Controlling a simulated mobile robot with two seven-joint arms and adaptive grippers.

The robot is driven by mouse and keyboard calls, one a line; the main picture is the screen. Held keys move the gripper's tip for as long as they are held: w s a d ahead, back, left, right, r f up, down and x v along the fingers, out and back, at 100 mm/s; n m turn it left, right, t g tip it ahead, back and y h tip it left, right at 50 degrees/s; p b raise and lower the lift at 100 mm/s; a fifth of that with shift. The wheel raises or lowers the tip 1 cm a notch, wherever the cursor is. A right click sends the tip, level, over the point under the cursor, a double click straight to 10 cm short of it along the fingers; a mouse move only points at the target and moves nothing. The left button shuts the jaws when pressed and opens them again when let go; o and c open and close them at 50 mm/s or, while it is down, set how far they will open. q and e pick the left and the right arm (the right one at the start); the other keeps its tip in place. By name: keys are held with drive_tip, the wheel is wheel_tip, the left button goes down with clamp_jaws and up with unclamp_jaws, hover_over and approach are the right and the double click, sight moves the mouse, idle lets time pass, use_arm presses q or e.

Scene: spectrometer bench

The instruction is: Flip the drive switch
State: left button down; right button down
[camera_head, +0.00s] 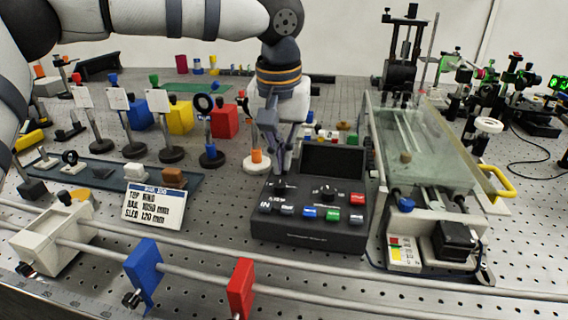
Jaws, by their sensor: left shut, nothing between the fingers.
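A black control box (312,230) stands on the perforated bench in the middle of the head view. It has a dark screen (333,162), a round knob (324,193) and a row of coloured buttons, with a red button (357,199) at the right. My left gripper (281,172) comes down from above, shut and empty, with its fingertips at the box's upper left. A small dark control (281,188) sits just below the fingertips. I cannot tell whether they touch it, nor whether it is the drive switch; no label is readable. My right gripper is out of view.
A rail with a blue block (143,275) and a red block (241,288) runs along the front. A label card (155,206) stands left of the box. Posts with white cards stand behind it. A glass-topped stage (425,150) stands close on the right.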

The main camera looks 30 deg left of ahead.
use_arm(q)
drive_tip(key=shift+f, duration=0.1)
drive_tip(key=shift+r+p, duration=0.4)
drive_tip(key=shift+r, duration=3.15)
